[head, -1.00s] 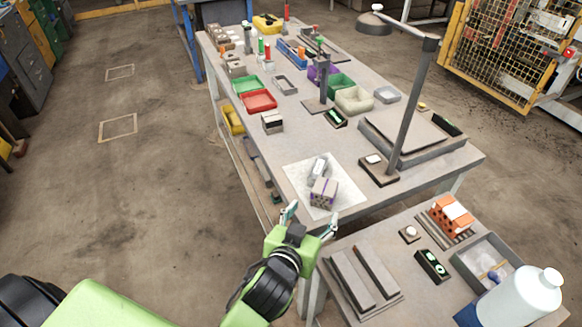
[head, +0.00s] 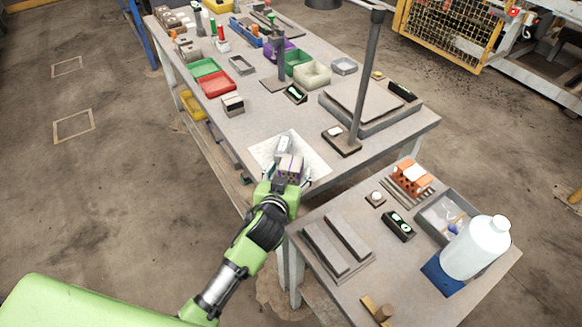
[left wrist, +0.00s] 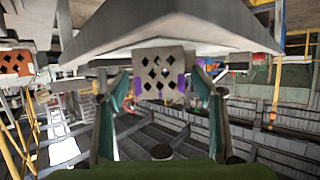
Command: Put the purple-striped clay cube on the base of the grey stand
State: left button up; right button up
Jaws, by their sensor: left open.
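The purple-striped clay cube (head: 291,166), pale with holes in its face, sits on a white sheet (head: 316,160) near the table's front edge. It also shows in the left wrist view (left wrist: 160,70), with purple at its sides. My left gripper (head: 287,180) is open at the cube's near side. In the left wrist view its fingers (left wrist: 160,84) stand apart, one to each side of the cube; I cannot tell whether they touch it. A grey stand with a post (head: 281,62) and flat base (head: 273,87) stands farther back. My right gripper is out of view.
A grey block (head: 283,146) lies just behind the cube. Red (head: 216,84) and cream (head: 312,75) trays lie farther back. A side table (head: 330,290) holds a white bottle (head: 476,247). Table between sheet and stand is mostly clear.

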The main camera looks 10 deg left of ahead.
pick_arm(q)
jog(key=shift+w+f, duration=0.2)
jog(key=shift+w, duration=0.45)
jog(key=shift+w+f, duration=0.25)
jog(key=shift+w, duration=0.25)
jog(key=shift+c, duration=0.7)
jog(key=c, duration=1.2)
jog(key=shift+c, duration=0.2)
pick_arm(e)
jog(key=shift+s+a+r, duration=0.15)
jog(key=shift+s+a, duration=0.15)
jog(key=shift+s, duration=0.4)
pick_arm(q)
jog(key=shift+r, duration=0.1)
